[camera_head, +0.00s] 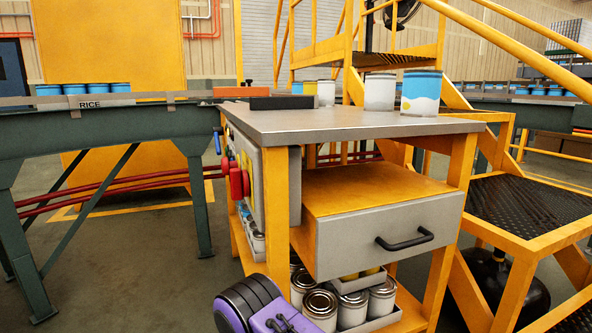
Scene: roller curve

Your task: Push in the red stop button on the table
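The red stop button (237,183) is on the left side of the table (350,122), below the tabletop. It sticks out to the left from a grey box with yellow parts. I see it from the side, so its face is mostly hidden. I cannot tell how far in it sits. A purple and black part of my own arm shows at the bottom edge, in front of the table and well below the button. Neither of my grippers is in view.
White and blue cans (421,94) stand on the tabletop. A conveyor (100,122) runs behind at left. Yellow stairs (515,215) stand close at right. Floor at left is clear.

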